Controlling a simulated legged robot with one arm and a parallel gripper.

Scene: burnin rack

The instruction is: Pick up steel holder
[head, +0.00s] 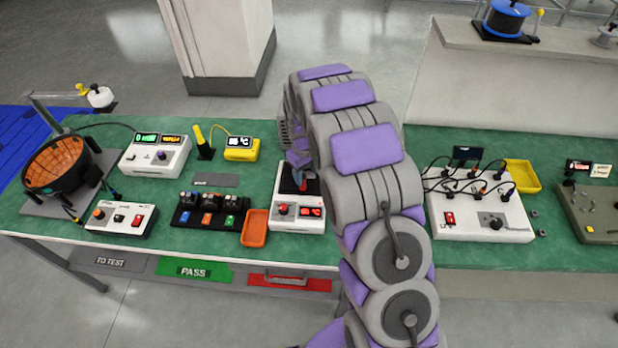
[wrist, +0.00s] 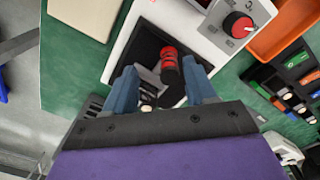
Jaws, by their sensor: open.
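My gripper (wrist: 159,74) is open, its two blue-grey fingers pointing into a square black recess (wrist: 148,42) on a white instrument. Between the fingers is a small red and black cylinder (wrist: 170,64). Greyish metal parts show beside and below it, low between the fingers; I cannot tell for sure whether these are the steel holder. No grip on anything shows. In the head view my gripper (head: 300,158) is over the black top of the white instrument (head: 287,212) with a red display, and my arm hides part of it.
An orange tray (head: 255,228) and a black rack (head: 208,212) of small modules stand left of the instrument. A white panel with cables (head: 478,204) and a yellow tray (head: 523,175) are to the right. The green bench's front edge is close below the instrument.

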